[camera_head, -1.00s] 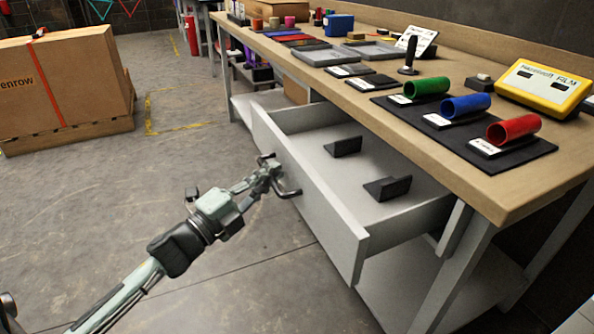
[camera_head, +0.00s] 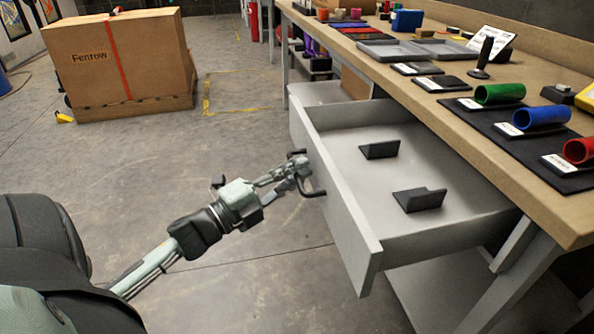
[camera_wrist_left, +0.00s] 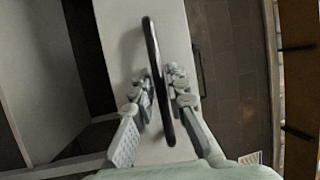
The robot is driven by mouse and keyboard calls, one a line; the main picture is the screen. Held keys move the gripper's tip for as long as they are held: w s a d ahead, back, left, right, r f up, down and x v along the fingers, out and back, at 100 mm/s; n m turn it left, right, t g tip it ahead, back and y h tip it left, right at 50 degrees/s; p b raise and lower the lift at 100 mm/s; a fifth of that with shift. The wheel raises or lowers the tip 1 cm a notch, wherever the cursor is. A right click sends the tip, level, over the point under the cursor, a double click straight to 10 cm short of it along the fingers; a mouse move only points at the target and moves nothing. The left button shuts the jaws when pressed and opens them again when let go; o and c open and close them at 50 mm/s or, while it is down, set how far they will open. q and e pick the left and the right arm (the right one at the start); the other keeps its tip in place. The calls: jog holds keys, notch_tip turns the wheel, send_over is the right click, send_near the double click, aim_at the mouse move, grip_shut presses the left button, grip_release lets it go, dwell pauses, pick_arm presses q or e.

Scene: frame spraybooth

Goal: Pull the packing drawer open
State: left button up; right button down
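The packing drawer (camera_head: 345,212) is a light grey drawer under the workbench, and it stands well open. Two black dividers (camera_head: 380,150) (camera_head: 420,200) show inside. Its dark bar handle (camera_head: 318,193) is on the front panel. My left gripper (camera_head: 301,173) is at that handle. In the left wrist view, the handle (camera_wrist_left: 151,50) runs between the two fingers of the left gripper (camera_wrist_left: 158,82), which are closed in around it. The exact contact is hard to see. My right gripper is not in view.
The wooden workbench (camera_head: 440,106) above carries grey trays (camera_head: 392,50) and green, blue and red tubes (camera_head: 500,93). A large carton (camera_head: 160,60) stands on the floor at the back left. Open floor (camera_head: 235,150) lies in front of the drawer.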

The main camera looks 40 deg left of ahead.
pick_arm(q)
jog(key=shift+o, duration=1.2)
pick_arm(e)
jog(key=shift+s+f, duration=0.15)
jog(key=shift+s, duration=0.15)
pick_arm(q)
jog(key=shift+s, duration=0.1)
jog(key=v, duration=1.2)
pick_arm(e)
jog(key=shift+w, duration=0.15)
